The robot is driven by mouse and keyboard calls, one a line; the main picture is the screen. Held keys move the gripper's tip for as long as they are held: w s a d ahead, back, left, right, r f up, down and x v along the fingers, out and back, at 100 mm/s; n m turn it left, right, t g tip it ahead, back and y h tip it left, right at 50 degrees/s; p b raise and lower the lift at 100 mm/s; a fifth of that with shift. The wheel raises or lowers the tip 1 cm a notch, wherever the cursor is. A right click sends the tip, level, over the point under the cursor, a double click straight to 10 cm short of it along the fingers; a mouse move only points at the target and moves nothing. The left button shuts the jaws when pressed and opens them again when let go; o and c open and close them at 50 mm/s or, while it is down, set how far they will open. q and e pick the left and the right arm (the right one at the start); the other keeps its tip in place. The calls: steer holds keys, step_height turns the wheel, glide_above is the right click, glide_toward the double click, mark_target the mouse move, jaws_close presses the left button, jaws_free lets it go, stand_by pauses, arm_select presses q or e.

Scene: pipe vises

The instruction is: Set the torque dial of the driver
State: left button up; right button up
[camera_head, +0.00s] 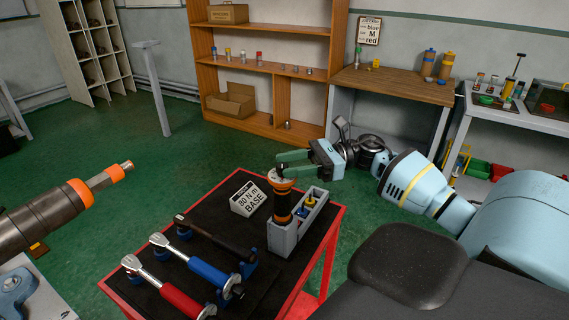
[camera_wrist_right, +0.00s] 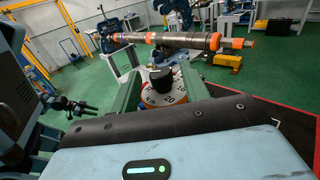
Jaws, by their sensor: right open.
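The driver (camera_head: 281,205) stands upright in a grey holder (camera_head: 283,238) on the red-framed cart, with an orange and black body. My left gripper is not in view.
A sign (camera_head: 248,199) reading "80 N m BASE" stands beside the driver. Torque wrenches with red (camera_head: 178,298), blue (camera_head: 205,268) and black handles lie at the cart's front left. A pipe (camera_head: 50,215) with orange bands is at the left. Shelves and benches line the back.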

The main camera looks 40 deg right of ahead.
steer(key=shift+x, duration=0.9)
steer(key=shift+w+a, duration=0.1)
steer(key=shift+a, duration=0.15)
